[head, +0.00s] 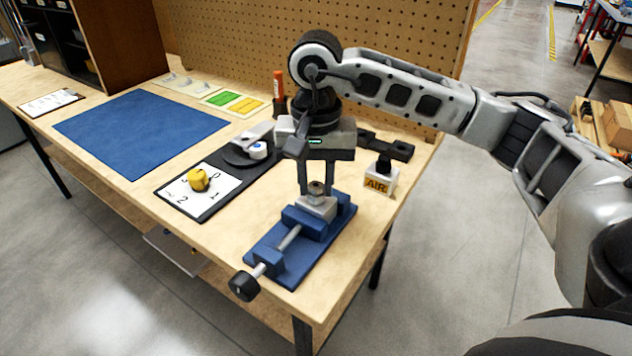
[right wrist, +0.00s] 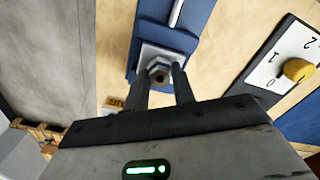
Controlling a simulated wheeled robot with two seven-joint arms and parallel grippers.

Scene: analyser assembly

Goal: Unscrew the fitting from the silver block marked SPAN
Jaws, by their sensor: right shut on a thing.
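A silver block (head: 317,207) sits clamped in the blue vise (head: 300,238) near the table's front right; no marking can be read on it. A metal fitting (head: 316,187) stands upright on the block's top. My right gripper (head: 315,185) points down from above and is shut on the fitting. In the right wrist view, the hex fitting (right wrist: 158,70) shows between the fingertips (right wrist: 160,80), with the silver block (right wrist: 165,52) under it. My left gripper is not in view.
A block marked AIR (head: 378,184) with a black top stands right of the vise. A numbered white card (head: 215,200) bears a yellow knob (head: 199,180) to the left. The blue mat (head: 140,130) is clear. The vise handle (head: 243,286) sticks out at the front.

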